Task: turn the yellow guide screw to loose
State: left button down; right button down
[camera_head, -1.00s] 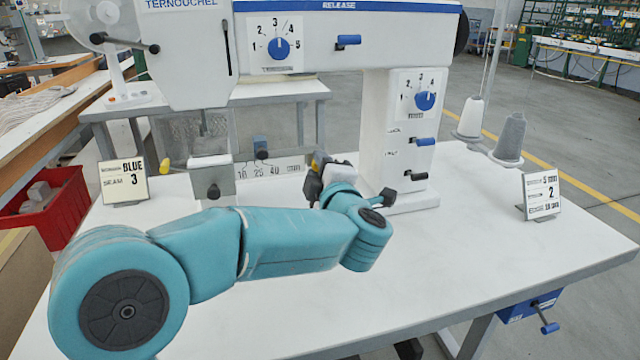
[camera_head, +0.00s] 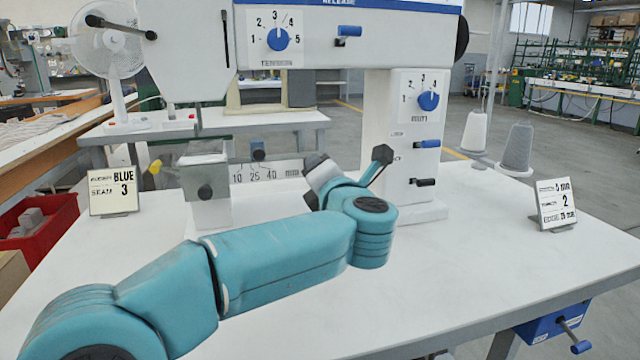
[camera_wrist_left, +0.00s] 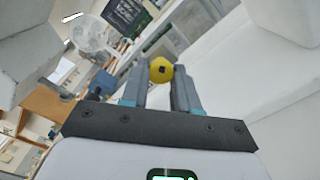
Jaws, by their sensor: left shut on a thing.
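The yellow guide screw shows as a round yellow knob (camera_wrist_left: 160,68) with a dark centre in the left wrist view. My left gripper (camera_wrist_left: 161,82) is shut on it, one grey finger on each side at the tips. In the head view the left arm reaches in from the left to the front of the machine, right of the scale marked 10, 25, 40. There the fingertips and the held screw are hidden behind the wrist. The screw's turn position cannot be read. My right gripper is not in view.
The machine's white column (camera_head: 380,140) with blue and black levers stands close right of my wrist. A dark-knobbed post (camera_head: 206,205) is to the left. Sign cards (camera_head: 114,192) and (camera_head: 556,203) stand at both sides. The white table front (camera_head: 450,260) is clear.

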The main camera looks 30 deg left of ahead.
pick_arm(q)
jog(key=shift+n+b, duration=0.45)
jog(key=shift+n, duration=0.35)
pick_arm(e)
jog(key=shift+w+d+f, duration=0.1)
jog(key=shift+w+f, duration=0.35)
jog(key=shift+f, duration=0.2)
pick_arm(q)
jog(key=c, duration=0.9)
grip_release()
jog(key=p+v, duration=0.2)
jog(key=v, duration=1.4)
jog(key=shift+s+d+p, duration=0.1)
jog(key=shift+s+p, duration=0.1)
jog(key=shift+p, duration=0.15)
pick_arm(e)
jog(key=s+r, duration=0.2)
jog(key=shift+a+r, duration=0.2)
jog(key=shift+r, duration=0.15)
